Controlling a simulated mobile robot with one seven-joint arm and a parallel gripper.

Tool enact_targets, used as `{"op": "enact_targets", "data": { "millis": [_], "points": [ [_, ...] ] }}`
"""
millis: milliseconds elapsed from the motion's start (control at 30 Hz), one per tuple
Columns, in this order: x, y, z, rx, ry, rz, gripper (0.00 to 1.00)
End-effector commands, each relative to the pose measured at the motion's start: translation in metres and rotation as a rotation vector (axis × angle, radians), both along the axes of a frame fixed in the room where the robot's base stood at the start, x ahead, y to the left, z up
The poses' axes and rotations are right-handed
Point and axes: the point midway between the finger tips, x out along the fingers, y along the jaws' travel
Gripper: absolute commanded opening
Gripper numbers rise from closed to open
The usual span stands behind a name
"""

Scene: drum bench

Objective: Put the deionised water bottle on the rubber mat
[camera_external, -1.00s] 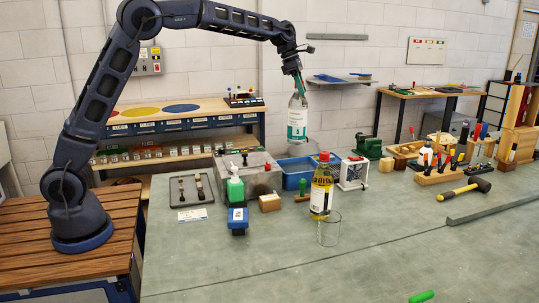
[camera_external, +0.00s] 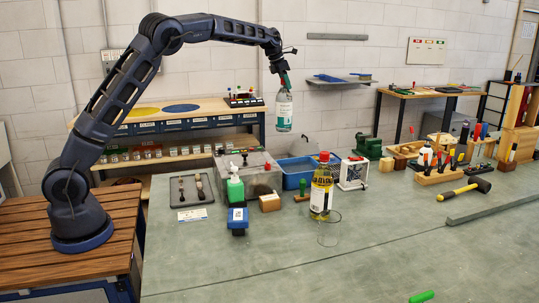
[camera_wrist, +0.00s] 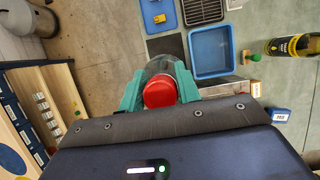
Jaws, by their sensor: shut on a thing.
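The deionised water bottle (camera_external: 284,112), clear with a white and teal label, hangs upright in my gripper (camera_external: 278,72) above the back of the bench. My gripper is shut on its upper part. In the wrist view the bottle's red cap (camera_wrist: 159,91) shows between the teal fingers of my gripper (camera_wrist: 159,92). A flat dark grey square (camera_wrist: 168,46) beside the blue bin looks like the rubber mat; I cannot make it out for certain in the external view.
A blue bin (camera_external: 296,179) stands below and slightly right of the bottle. A grey box (camera_external: 250,176), a yellow-labelled bottle (camera_external: 321,190) and a clear glass (camera_external: 328,234) stand nearby. A dark tray (camera_external: 192,190) holds two brushes. The bench front is mostly clear.

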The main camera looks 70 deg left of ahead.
Motion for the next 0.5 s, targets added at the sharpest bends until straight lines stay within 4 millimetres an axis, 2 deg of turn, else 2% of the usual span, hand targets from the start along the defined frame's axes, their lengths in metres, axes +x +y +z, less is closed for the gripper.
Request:
{"op": "enact_targets", "data": {
  "millis": [500],
  "points": [
    [0.0,-0.001,-0.104,-0.001,0.0,0.0,0.0]
  ]
}}
